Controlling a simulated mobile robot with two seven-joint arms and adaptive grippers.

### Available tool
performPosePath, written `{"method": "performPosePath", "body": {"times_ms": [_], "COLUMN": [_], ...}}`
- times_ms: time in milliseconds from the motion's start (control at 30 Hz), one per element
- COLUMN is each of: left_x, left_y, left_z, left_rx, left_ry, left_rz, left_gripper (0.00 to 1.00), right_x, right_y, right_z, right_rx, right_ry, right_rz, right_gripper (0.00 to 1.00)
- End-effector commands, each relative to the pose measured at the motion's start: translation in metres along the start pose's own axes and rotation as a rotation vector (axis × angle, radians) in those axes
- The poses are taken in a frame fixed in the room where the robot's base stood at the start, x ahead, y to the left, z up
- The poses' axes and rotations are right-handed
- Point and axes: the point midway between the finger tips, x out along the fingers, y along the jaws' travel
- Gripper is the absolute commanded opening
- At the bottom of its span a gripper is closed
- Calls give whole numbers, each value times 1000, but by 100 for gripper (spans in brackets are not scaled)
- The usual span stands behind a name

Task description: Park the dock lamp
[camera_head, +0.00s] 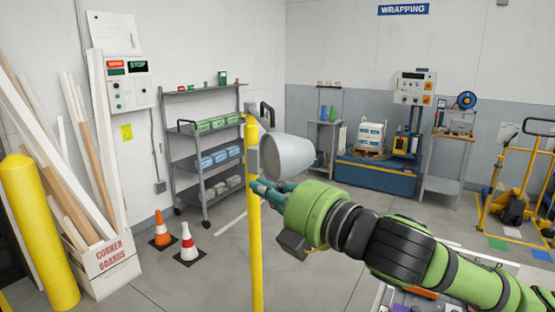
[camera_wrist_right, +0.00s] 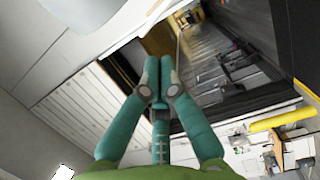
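The dock lamp (camera_head: 287,155) has a pale grey, cup-shaped head and hangs by a dark bracket on the yellow post (camera_head: 255,245). Its head points right. My right gripper (camera_head: 258,186) is just below the lamp head, with its teal fingertips in front of the post; I cannot tell whether they touch it. In the right wrist view the fingers of my right gripper (camera_wrist_right: 161,75) come together at the tips with nothing visible between them. I cannot identify the lamp in that view. My left gripper is not in view.
A grey shelf cart (camera_head: 205,140) with bins stands behind the post. Two cones (camera_head: 188,245) and a box of corner boards (camera_head: 108,268) are left, near a thick yellow bollard (camera_head: 38,235). The wrapping station (camera_head: 375,178) and a yellow pallet jack (camera_head: 515,180) are right.

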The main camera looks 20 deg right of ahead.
Motion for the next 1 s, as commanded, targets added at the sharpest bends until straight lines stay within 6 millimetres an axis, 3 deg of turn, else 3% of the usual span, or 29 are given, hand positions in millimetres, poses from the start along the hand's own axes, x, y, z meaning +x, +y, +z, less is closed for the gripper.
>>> {"method": "performPosePath", "body": {"times_ms": [167, 500, 1000], "left_x": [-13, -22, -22], "left_y": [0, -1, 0], "left_z": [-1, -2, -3], "left_rx": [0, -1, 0], "left_ry": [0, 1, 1], "left_rz": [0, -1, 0], "left_gripper": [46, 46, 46], "right_x": [27, 12, 10], "right_y": [2, 0, 0], "right_z": [0, 33, 38], "right_rx": [3, 0, 0], "right_ry": [2, -2, 0], "right_rz": [0, -2, 1], "right_gripper": [0, 0, 0]}}
